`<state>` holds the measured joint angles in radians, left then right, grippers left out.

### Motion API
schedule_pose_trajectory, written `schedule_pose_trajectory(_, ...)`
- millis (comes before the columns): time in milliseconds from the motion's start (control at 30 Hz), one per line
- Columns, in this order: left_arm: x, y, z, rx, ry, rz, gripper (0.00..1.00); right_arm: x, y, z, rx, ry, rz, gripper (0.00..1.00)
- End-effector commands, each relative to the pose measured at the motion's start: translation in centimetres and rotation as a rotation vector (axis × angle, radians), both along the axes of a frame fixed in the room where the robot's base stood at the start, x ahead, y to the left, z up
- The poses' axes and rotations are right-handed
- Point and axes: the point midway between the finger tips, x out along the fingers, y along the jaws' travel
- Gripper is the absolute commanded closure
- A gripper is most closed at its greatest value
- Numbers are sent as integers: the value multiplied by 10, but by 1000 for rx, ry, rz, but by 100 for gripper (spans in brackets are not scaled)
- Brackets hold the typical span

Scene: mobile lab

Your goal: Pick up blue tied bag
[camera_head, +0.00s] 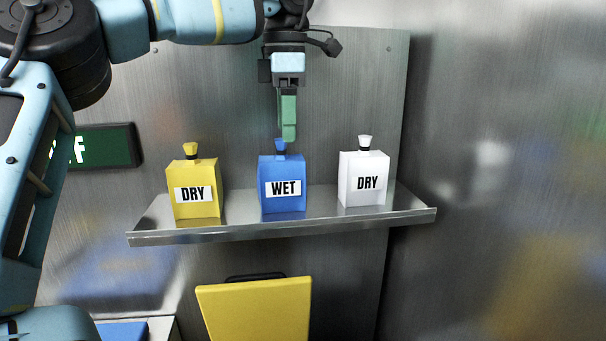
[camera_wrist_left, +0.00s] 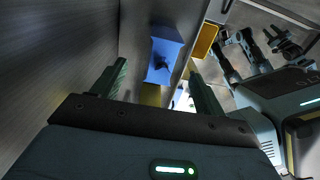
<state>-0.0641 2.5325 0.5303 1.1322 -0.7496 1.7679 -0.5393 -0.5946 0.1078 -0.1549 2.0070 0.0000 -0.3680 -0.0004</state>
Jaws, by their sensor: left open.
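The blue tied bag (camera_head: 282,187) stands upright in the middle of a metal shelf, with a white WET label and a dark-banded neck. In the left wrist view the blue bag (camera_wrist_left: 167,48) shows from above, between and beyond the fingers. My left gripper (camera_head: 288,137) points down directly above the bag, its green fingertips close to the bag's top. The fingers overlap in the head view, so whether they touch the neck cannot be told. In the left wrist view the left gripper (camera_wrist_left: 158,66) is open, its fingers wide apart. My right gripper is not seen.
A yellow DRY bag (camera_head: 194,207) stands left of the blue one and a white DRY bag (camera_head: 363,166) stands right, with gaps between. The shelf (camera_head: 330,224) is fixed to a metal wall (camera_head: 350,90). A yellow case (camera_head: 256,312) is below.

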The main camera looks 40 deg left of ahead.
Motion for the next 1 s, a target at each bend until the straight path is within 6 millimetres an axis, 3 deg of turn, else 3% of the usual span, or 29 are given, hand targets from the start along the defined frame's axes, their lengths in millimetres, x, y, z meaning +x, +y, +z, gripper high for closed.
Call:
schedule_pose_trajectory(300, 0, 0, -2, -1, 0, 0, 27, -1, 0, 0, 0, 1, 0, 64)
schedule_pose_trajectory(567, -2, 0, -25, -1, 2, -1, 27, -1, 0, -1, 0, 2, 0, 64)
schedule_pose_trajectory(833, -3, 1, -32, -1, 1, 0, 27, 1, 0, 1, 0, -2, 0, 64)
schedule_pose_trajectory(1000, -10, 2, -50, -2, 0, 0, 27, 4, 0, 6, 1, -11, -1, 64)
